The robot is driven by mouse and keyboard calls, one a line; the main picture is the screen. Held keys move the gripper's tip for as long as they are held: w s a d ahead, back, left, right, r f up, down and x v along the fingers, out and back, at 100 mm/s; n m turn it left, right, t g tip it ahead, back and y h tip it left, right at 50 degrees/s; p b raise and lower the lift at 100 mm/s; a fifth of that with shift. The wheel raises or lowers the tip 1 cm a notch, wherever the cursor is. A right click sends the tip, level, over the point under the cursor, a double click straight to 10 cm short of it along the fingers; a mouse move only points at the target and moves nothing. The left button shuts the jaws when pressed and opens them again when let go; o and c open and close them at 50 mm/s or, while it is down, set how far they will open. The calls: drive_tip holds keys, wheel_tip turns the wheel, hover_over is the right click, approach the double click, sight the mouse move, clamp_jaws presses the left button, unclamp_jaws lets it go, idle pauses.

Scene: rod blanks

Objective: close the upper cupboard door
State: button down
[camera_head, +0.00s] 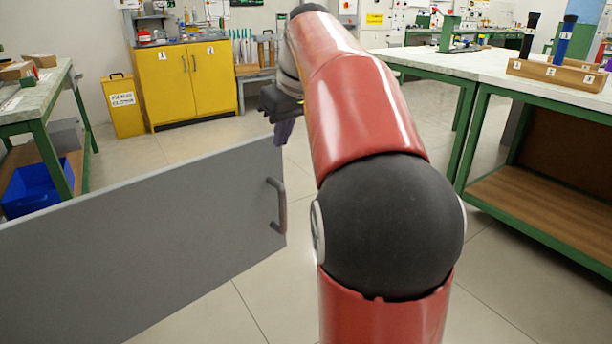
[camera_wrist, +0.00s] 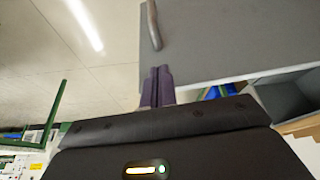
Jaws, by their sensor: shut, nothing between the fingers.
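The cupboard door (camera_head: 140,245) is a flat grey panel standing open across the lower left of the head view. Its dark bar handle (camera_head: 279,205) is near the free right edge. The door (camera_wrist: 235,45) and its handle (camera_wrist: 153,25) also show in the wrist view. My gripper (camera_head: 284,131) is at the door's top right corner in the head view, above the handle. Its purple fingers (camera_wrist: 158,72) are together and empty, beside the door's edge in the wrist view. I cannot tell whether they touch the door. The cupboard body is not clear in the head view.
Green-framed benches stand at the left (camera_head: 40,95) and right (camera_head: 480,70). A wooden rod rack (camera_head: 558,75) is on the right bench. A yellow cabinet (camera_head: 186,82) stands at the back. A blue bin (camera_head: 35,187) sits low at left. Open floor lies between.

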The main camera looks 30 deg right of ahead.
sight(274, 168)
drive_tip(key=b+x, duration=0.2)
drive_tip(key=x, duration=0.8)
drive_tip(key=shift+d, duration=0.2)
